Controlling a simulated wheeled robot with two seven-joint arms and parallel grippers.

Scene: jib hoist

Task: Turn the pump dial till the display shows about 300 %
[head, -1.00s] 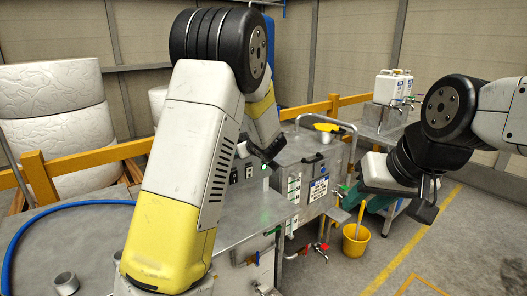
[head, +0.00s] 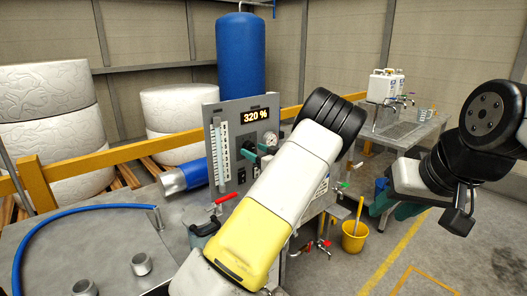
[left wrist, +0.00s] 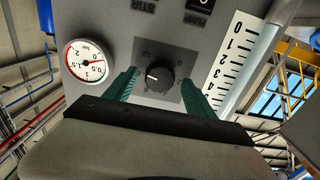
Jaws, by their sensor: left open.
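The display (head: 255,116) on the grey panel (head: 238,177) reads 320 %. The black pump dial (left wrist: 160,77), with a white pointer mark facing left, shows in the left wrist view on a dark square plate. My left gripper (left wrist: 159,88) is open, its green fingers on either side of the dial with visible gaps. In the head view its hand is at the panel, below the display, partly hidden by my arm. My right gripper (head: 461,212) hangs at the right, away from the panel; its jaw state is unclear.
A round gauge (left wrist: 86,60) sits beside the dial, and a numbered scale (left wrist: 229,63) is on the other side. A blue tank (head: 241,55) is behind. A yellow bucket (head: 354,236) stands on the floor.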

